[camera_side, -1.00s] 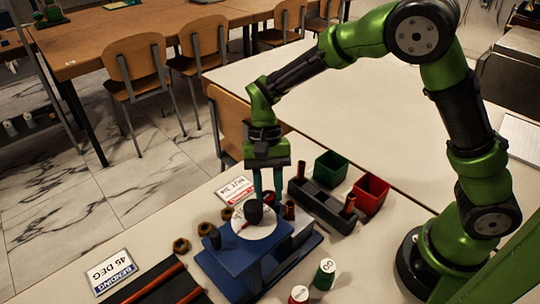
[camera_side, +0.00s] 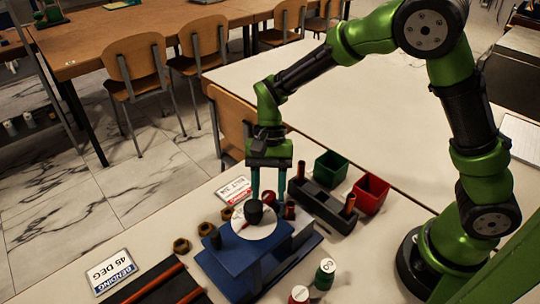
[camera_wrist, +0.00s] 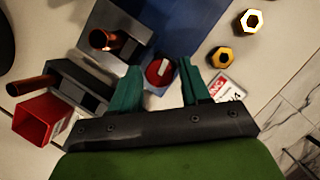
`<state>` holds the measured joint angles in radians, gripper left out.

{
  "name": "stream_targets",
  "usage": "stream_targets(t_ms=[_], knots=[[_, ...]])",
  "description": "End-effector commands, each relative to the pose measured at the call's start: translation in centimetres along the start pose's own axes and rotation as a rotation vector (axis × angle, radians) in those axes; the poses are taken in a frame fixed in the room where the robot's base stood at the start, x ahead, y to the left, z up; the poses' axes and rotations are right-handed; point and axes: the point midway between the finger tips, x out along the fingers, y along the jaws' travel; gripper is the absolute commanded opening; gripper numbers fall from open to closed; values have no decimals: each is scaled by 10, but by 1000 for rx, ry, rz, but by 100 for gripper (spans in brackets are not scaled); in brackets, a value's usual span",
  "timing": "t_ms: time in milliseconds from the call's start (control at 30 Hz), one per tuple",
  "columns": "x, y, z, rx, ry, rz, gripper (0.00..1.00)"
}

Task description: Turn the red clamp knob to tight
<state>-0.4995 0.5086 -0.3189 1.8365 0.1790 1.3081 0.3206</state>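The red clamp knob (camera_wrist: 158,72) shows in the wrist view as a round red cap with a pale line across it. It lies between the two green fingers of my gripper (camera_wrist: 162,78), with a visible gap on both sides. My gripper (camera_side: 268,196) is open and points down at the far end of the blue fixture (camera_side: 236,256) in the side view. A white dial (camera_side: 262,230) with a black post (camera_side: 254,212) stands on the fixture.
A copper tube (camera_wrist: 103,40) stands beside the knob. A black block (camera_side: 322,202), red bin (camera_side: 370,194) and green bin (camera_side: 331,168) stand to the right. Brass nuts (camera_side: 181,245) and a card (camera_side: 235,190) lie to the left. Two round-topped pegs (camera_side: 325,274) stand in front.

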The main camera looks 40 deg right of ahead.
Motion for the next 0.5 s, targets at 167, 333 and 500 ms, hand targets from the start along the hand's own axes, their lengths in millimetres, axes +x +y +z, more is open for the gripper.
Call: stream_targets(t_ms=[167, 333, 500], knots=[[0, 0, 0, -1, 0, 1, 58], [0, 0, 0, -2, 0, 1, 58], [-13, -1, 0, -4, 1, -1, 58]])
